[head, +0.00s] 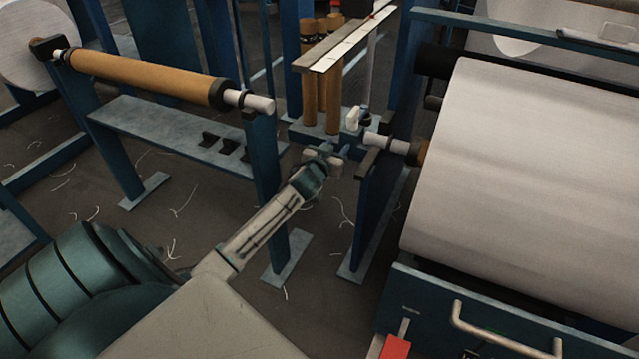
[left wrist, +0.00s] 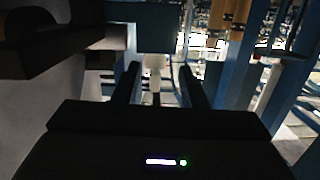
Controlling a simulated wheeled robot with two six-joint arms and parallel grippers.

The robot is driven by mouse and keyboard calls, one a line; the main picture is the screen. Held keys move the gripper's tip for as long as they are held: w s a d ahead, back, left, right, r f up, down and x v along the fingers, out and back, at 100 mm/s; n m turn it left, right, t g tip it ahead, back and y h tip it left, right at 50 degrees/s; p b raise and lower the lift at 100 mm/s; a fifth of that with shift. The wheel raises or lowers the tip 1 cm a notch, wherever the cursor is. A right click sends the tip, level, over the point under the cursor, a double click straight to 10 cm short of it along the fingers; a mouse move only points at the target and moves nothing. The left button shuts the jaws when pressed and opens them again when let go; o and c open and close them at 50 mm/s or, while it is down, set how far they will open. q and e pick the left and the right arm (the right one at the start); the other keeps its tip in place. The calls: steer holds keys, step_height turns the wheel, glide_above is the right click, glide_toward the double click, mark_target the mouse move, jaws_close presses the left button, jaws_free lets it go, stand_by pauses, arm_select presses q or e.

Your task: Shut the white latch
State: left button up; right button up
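The white latch (head: 353,118) is a small pale piece at the top of a blue post, beside the end of the roll's shaft. It appears to stand up from its mount. My left gripper (head: 336,157) is just below and left of it in the head view. In the left wrist view the two dark fingers of my left gripper (left wrist: 158,90) are apart. A pale knob with a short stem, which looks like the latch (left wrist: 154,74), shows between them, with gaps on both sides. I cannot tell its depth. My right gripper is not in view.
A large white roll (head: 520,190) fills the right, its shaft (head: 386,143) near my gripper. A brown roller (head: 150,78) lies across blue posts at the left. Brown tubes (head: 333,95) stand behind the latch. The floor (head: 190,205) holds loose white threads.

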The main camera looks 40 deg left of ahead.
arm_select(q)
steer(key=s+d+f+g+p, duration=0.1)
steer(key=s+f+g+p, duration=0.1)
steer(key=f, duration=0.6)
steer(key=s+f+g+p, duration=0.2)
steer(key=s+f+p, duration=0.2)
steer(key=s+f, duration=0.3)
steer(key=shift+d+f+m+g+h, duration=0.3)
steer(key=shift+d+f+m+h, duration=0.1)
steer(key=shift+f, duration=0.4)
